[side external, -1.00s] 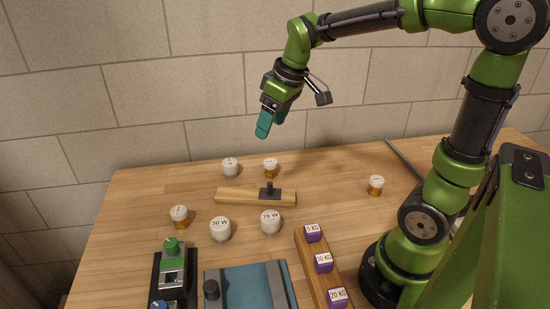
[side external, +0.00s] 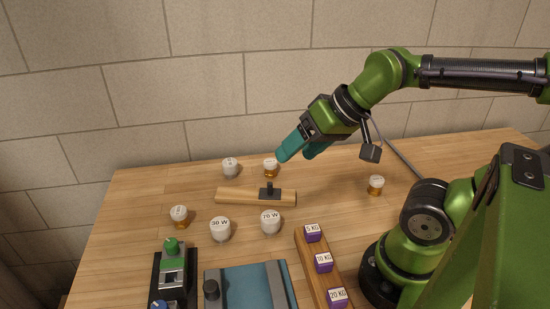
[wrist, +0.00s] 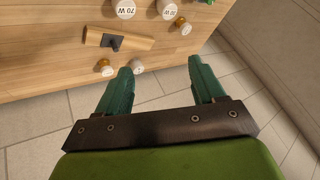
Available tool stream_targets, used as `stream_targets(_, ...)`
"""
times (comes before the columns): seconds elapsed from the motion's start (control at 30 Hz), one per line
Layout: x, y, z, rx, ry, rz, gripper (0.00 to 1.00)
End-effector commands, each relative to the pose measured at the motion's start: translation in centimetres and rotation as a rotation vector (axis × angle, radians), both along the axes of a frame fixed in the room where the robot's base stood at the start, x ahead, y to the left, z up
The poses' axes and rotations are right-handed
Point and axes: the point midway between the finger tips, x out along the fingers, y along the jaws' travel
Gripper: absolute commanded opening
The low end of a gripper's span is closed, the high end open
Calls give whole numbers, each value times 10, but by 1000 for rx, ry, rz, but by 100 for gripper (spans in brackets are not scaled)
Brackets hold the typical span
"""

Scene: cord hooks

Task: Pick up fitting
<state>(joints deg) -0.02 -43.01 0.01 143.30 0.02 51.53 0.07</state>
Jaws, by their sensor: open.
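Several small white-topped pieces stand on the wooden table; none is plainly marked as the fitting. One white-and-amber piece (side external: 270,168) stands behind a wooden bar with a black handle (side external: 228,196); it also shows in the wrist view (wrist: 105,67). A plain white piece (side external: 230,167) is to its left. Other amber-based pieces stand at the left (side external: 179,216) and right (side external: 376,185). Larger white knobs read 30 W (side external: 220,229) and 70 W (side external: 270,222). My gripper (side external: 297,154) is open and empty, its teal fingers tilted down-left, above and beside the rear amber piece.
A wooden rack (side external: 305,262) holds purple blocks marked 5 KG, 10 KG and 20 KG. A blue device (side external: 250,288) and a black device with a green knob (side external: 172,275) stand at the front. A stone-block wall (side external: 220,80) rises behind the table.

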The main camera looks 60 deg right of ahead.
Motion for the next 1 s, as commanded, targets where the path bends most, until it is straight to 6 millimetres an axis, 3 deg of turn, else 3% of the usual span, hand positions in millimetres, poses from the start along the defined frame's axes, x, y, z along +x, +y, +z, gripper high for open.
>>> stream_targets(0.67, 0, 0, 0, -1, 0, 1, 73)
stream_targets(0.8, 3, 5, -11, 0, 51, 23, 73)
stream_targets(0.87, 10, 8, -16, 0, 85, 36, 73)
stream_targets(1.0, 47, 19, -16, -15, 176, 83, 73)
